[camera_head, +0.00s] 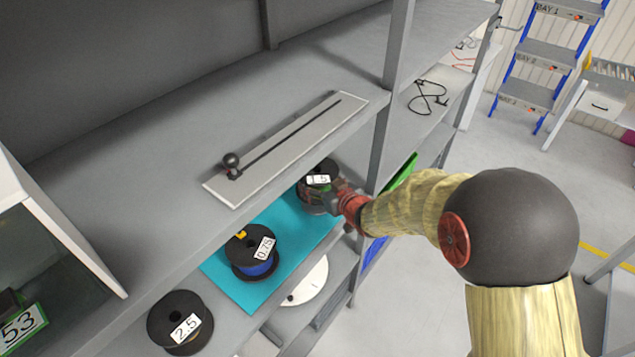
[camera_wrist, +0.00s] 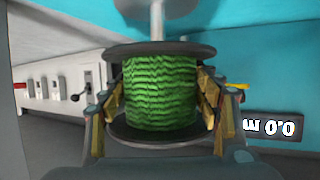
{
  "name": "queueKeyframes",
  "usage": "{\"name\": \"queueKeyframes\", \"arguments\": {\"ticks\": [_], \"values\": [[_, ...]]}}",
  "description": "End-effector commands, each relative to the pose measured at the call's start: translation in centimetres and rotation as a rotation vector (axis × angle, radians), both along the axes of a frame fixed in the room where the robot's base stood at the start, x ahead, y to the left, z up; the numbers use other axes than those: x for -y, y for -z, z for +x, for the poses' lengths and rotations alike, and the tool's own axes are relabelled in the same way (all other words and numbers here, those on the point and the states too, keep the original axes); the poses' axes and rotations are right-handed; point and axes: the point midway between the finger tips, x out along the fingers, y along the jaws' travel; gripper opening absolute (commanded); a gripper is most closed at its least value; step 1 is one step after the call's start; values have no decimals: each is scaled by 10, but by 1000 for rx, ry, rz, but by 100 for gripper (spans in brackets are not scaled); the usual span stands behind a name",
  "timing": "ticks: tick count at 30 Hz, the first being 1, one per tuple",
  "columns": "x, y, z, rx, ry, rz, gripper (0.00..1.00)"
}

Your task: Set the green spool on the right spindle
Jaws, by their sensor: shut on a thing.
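The green spool (camera_wrist: 160,92) has black flanges and fills the middle of the wrist view. My gripper (camera_wrist: 160,100) is shut on it, with fingers on both sides of the green winding. In the head view the spool (camera_head: 318,172) bears a 1.5 label, at the right end of the teal mat (camera_head: 225,272). My gripper (camera_head: 338,198) reaches it from the right. A pale rod (camera_wrist: 156,18) meets the flange at the top of the wrist view; whether it enters the spool's bore is hidden. I cannot identify the right spindle in the head view.
A blue spool (camera_head: 253,252) labelled 0.75 stands on the mat to the left. A black spool (camera_head: 180,322) labelled 2.5 is farther left. The shelf above carries a slotted plate (camera_head: 285,150). A shelf post (camera_head: 380,140) rises close to my gripper. A white disc (camera_head: 307,284) lies below.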

Motion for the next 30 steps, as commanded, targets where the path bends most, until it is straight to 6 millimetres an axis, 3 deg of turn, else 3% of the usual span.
{"name": "queueKeyframes", "arguments": {"ticks": [30], "values": [[0,25,1,4,0,1,12]]}}
